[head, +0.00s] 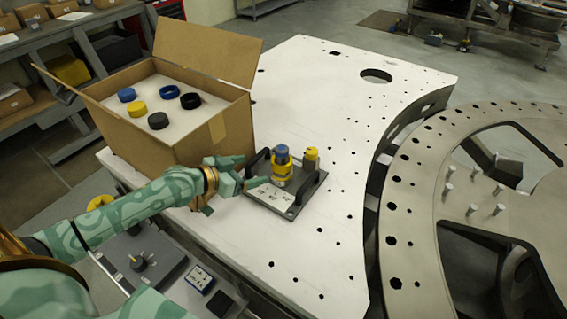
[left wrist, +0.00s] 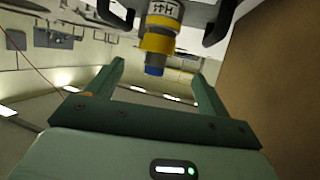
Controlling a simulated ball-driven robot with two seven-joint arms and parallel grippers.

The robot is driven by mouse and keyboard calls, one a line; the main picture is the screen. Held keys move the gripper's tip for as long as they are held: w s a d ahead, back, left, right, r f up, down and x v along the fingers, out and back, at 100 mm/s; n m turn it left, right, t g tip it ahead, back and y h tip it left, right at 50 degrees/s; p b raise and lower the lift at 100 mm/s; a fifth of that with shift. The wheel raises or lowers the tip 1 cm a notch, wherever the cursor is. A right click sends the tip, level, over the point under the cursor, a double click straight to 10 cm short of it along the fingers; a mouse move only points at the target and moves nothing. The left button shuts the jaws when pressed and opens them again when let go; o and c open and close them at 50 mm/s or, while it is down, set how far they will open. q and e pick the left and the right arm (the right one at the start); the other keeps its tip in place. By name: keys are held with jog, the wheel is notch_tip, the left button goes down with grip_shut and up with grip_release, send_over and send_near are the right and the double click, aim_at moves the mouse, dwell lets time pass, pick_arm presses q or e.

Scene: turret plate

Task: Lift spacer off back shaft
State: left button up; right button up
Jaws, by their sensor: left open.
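A dark base plate with two black handles (head: 292,210) lies on the white table. On it stands a stack with a blue top (head: 282,151) and a wide yellow ring (head: 282,172). A smaller yellow piece (head: 311,154) stands to its right, farther back. I cannot tell which piece is the spacer. My left gripper (head: 243,172) is open and empty, just left of the base plate. In the left wrist view, the blue-ended stack with its yellow ring (left wrist: 157,44) appears between and beyond the open fingers (left wrist: 157,72). My right gripper is out of view.
An open cardboard box (head: 185,140) with blue, yellow and black rings on a white insert stands left of the base plate, close to my left arm. The white table (head: 310,80) is clear behind. A large grey ring plate (head: 425,200) lies at right.

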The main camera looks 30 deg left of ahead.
aim_at(276, 162)
pick_arm(q)
jog(key=x, duration=0.5)
jog(key=shift+w+d+f+b, duration=0.1)
jog(key=shift+w+b, duration=0.05)
jog(key=shift+b, duration=0.2)
jog(key=x, duration=0.5)
jog(key=shift+w+d, duration=0.2)
jog(key=shift+w, duration=0.15)
jog(key=shift+s, duration=0.1)
jog(key=shift+c, duration=1)
jog(key=c, duration=0.9)
